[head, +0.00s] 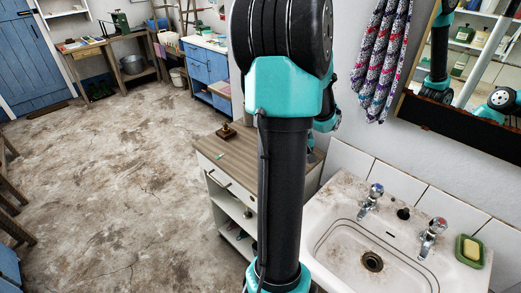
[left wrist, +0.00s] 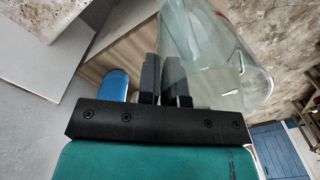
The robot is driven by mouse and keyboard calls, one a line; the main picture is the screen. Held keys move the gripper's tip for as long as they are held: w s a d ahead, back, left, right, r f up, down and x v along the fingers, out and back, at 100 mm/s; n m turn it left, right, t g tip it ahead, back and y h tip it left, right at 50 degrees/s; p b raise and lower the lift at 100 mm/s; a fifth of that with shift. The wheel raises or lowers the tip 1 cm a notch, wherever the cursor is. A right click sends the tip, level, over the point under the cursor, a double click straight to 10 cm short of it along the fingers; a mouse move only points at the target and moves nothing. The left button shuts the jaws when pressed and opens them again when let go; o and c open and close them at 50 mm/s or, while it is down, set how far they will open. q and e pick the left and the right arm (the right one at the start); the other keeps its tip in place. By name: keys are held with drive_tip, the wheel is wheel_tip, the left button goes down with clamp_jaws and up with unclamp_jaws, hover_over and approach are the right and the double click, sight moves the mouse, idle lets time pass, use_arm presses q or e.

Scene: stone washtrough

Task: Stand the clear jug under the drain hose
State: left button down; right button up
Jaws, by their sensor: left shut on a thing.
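The clear jug (left wrist: 212,58) shows in the left wrist view, tilted in the picture, with a small red mark near its top edge. My left gripper (left wrist: 163,72) is shut on it at its left side in that view. I cannot tell which part of the jug is between the fingers. In the head view my own arm fills the middle and hides what is behind it; neither the jug nor the gripper can be made out there. I cannot make out the drain hose. My right gripper is not in view.
A sink (head: 335,244) with two taps and a green soap dish (head: 469,250) is at the right. A wood-topped cabinet (head: 216,151) stands left of it. A blue rounded object (left wrist: 115,84) shows in the wrist view. The floor (head: 110,180) at the left is mostly clear.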

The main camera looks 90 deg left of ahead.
use_arm(q)
drive_tip(key=shift+n, duration=0.7)
drive_tip(key=s, duration=0.3)
drive_tip(key=s+a, duration=0.1)
drive_tip(key=s, duration=0.1)
drive_tip(key=shift+r, duration=0.3)
drive_tip(key=shift+a, duration=0.15)
drive_tip(key=w+a+f, duration=0.1)
drive_tip(key=w+a, duration=0.1)
drive_tip(key=a, duration=1.3)
drive_tip(key=shift+a+f, duration=0.25)
drive_tip(key=shift+a, duration=0.1)
drive_tip(key=shift+f, duration=1.85)
